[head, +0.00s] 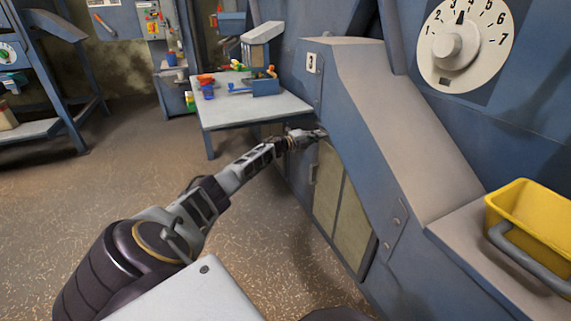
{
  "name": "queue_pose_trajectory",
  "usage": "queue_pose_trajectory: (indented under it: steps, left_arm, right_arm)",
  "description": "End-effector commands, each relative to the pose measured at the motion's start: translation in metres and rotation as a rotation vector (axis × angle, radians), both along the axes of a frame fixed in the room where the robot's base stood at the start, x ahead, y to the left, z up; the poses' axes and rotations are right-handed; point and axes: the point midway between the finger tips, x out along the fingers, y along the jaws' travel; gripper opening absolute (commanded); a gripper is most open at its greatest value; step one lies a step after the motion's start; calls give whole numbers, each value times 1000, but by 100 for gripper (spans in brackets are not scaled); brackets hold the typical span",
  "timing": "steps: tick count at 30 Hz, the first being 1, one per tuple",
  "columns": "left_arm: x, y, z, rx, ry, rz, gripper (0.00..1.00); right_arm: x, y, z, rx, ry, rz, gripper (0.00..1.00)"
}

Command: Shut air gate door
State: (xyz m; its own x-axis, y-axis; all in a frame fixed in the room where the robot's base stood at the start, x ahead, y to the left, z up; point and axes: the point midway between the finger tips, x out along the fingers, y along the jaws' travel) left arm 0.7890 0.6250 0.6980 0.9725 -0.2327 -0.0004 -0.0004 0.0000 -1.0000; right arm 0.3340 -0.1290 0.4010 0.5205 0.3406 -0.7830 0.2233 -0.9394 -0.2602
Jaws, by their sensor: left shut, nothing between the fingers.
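A beige two-part panel (328,190) in a dark frame is set low in the side of the blue machine housing (375,130). It is the most door-like part in view, with a small handle-like piece at its left edge. It looks flush with the housing, though I cannot be sure from this angle. My left gripper (318,134) is shut and empty, with its tip at the housing side just above the panel's top. I cannot tell whether it touches. My right gripper is not in view.
A grey table (255,108) with a small machine (263,60), a blue cup (207,90) and small coloured items stands behind my left gripper. A numbered dial (462,42) and a yellow bucket (535,220) are at right. The floor at left is open.

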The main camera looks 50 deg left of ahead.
Motion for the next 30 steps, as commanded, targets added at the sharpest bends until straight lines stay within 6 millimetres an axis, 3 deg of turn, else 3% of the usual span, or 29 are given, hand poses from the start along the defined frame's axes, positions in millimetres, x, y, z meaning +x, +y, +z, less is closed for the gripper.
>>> queue_pose_trajectory:
  steps: [30]
  left_arm:
    - [-11, 10, -1, 0, 1, 12, 0]
  right_arm:
    - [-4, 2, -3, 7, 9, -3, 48]
